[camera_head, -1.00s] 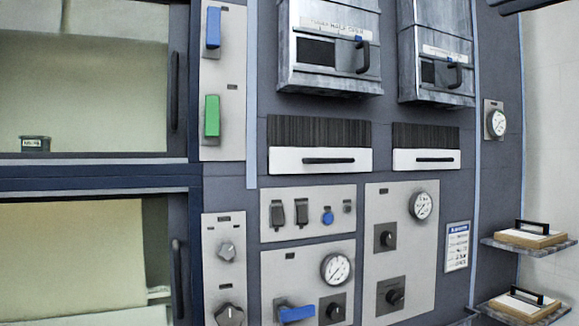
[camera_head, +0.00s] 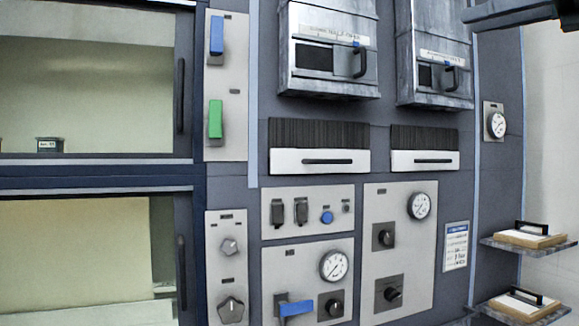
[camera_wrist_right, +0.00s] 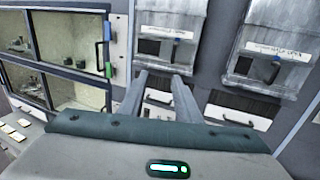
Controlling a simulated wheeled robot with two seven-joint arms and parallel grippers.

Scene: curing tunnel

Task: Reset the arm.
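My right gripper (camera_head: 472,16) shows at the top right of the head view, in front of the panel wall, as a dark bar coming in from the right edge. In the right wrist view its two grey fingers (camera_wrist_right: 160,97) stand apart with a gap between them. Nothing is held between them, so it is open and empty. The wall with its drawers shows behind the fingers. My left gripper is not in the head view.
Two metal boxes (camera_head: 328,48) (camera_head: 434,55) with black handles stick out from the wall. Two shelves (camera_head: 530,244) (camera_head: 520,310) with boards jut out at the right. Glazed chambers (camera_head: 85,95) (camera_head: 75,255) are at the left. A blue lever (camera_head: 296,308) sits low on the panel.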

